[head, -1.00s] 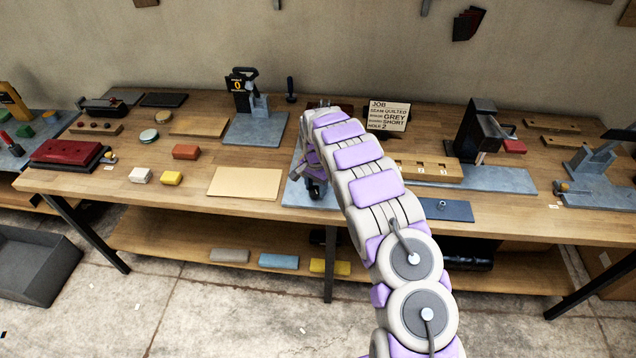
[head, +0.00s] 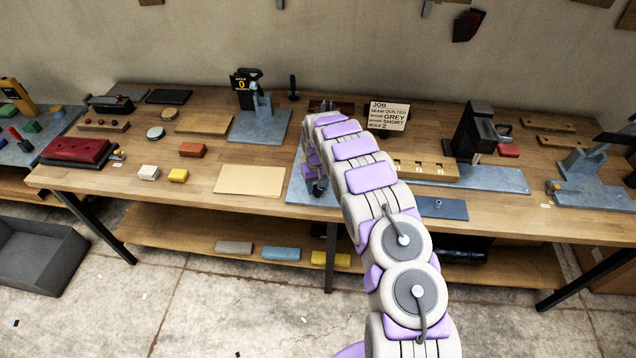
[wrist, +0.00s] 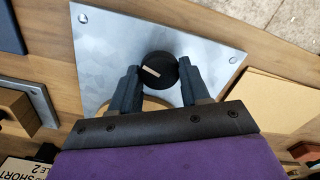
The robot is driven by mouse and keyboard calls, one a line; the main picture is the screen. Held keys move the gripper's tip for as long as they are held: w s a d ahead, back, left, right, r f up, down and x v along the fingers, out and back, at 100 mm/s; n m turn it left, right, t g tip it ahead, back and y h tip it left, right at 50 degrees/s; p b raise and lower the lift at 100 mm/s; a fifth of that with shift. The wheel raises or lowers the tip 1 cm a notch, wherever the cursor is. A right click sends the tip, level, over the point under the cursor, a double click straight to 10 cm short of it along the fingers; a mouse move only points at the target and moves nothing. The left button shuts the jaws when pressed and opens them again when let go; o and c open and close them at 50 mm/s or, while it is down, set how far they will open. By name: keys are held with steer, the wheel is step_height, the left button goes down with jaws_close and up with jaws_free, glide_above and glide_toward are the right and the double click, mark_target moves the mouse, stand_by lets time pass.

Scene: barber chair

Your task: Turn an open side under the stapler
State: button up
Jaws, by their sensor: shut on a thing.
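My gripper (wrist: 158,88) is shut on a round black knob (wrist: 158,66) with a pale bar mark. One dark finger presses on each side of it. The knob stands over a grey metal plate (wrist: 105,50) with screws at its corners; a tan curved edge shows below the knob. In the head view my arm hides most of the gripper (head: 316,186) and of this plate (head: 297,192). A black upright machine (head: 473,128) with a side lever stands on a grey base to the right; it may be the stapler, but I cannot be sure.
A tan sheet (head: 248,180) lies left of the plate. A job card (head: 388,116) stands behind my arm. A stand with a "0" display (head: 246,85) is at the back. A red pad (head: 76,152) lies far left. The bench front between blocks and sheet is clear.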

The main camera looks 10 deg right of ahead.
steer(key=shift+s+f+n+p, duration=0.15)
steer(key=shift+n+p, duration=0.5)
steer(key=shift+n, duration=1.05)
steer(key=o, duration=1)
steer(key=shift+o, duration=0.2)
steer(key=shift+r, duration=0.2)
step_height(320, 180, up, 17)
steer(key=shift+p, duration=0.4)
